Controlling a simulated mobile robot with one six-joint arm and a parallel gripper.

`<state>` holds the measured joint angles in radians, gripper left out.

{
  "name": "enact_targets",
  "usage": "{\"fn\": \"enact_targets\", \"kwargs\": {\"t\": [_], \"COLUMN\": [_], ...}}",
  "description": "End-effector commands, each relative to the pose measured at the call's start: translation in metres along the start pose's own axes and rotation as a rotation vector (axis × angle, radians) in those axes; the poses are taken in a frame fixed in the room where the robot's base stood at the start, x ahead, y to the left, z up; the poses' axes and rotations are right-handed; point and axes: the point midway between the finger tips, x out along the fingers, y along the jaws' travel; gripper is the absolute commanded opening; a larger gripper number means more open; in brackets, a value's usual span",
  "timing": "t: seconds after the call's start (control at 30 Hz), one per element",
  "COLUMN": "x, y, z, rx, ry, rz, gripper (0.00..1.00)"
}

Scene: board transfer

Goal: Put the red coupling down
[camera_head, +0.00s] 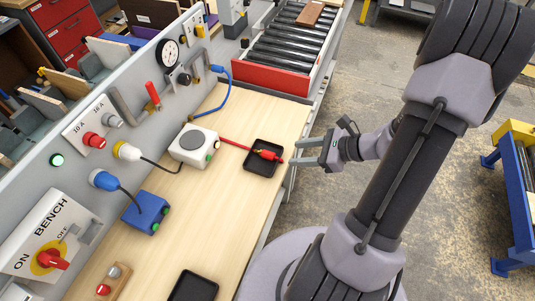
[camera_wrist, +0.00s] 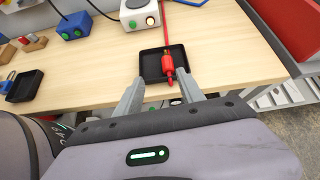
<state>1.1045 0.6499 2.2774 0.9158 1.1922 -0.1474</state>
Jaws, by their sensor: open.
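The red coupling (camera_head: 267,155) lies in a small black tray (camera_head: 252,168) near the bench's edge. A red cable (camera_head: 234,145) runs from it to a white box with a grey round top (camera_head: 194,147). My gripper (camera_head: 298,152) is open, just off the tray's right side and apart from the coupling. In the wrist view the coupling (camera_wrist: 168,66) rests in the tray (camera_wrist: 149,67), beyond and between the open fingers (camera_wrist: 158,93). Nothing is held between the fingers.
A second black tray (camera_head: 194,286) and a blue box (camera_head: 146,213) stand on the wooden bench (camera_head: 205,215). A panel with sockets and switches lines its left side. A roller conveyor (camera_head: 285,45) lies at the back. Open floor (camera_head: 345,105) lies right of the bench.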

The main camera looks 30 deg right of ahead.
Motion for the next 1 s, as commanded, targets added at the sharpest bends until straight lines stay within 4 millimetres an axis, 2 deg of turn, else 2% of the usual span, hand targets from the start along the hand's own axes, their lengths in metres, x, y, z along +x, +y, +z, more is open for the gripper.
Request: {"fn": "enact_targets", "kwargs": {"t": [0.07,0.17,0.2,0.3,0.4,0.5,0.6,0.9,1.0], "x": [0.003,0.005,0.003,-0.011,-0.034,-0.054,-0.066,-0.069,-0.059], "y": [0.012,0.054,0.077,0.133,0.176,0.199,0.209,0.211,0.212], "z": [0.034,0.101,0.126,0.175,0.205,0.223,0.232,0.233,0.219], "rx": [-0.149,-0.512,-0.689,-1.144,-1.566,-1.871,-2.031,-2.077,-2.076], "ry": [0.036,0.124,0.165,0.263,0.341,0.388,0.411,0.420,0.420], "rz": [0.072,0.238,0.305,0.429,0.466,0.437,0.400,0.386,0.386], "gripper": [0.46,0.46,0.46,0.46,0.46,0.46,0.46,0.46,0.46]}}
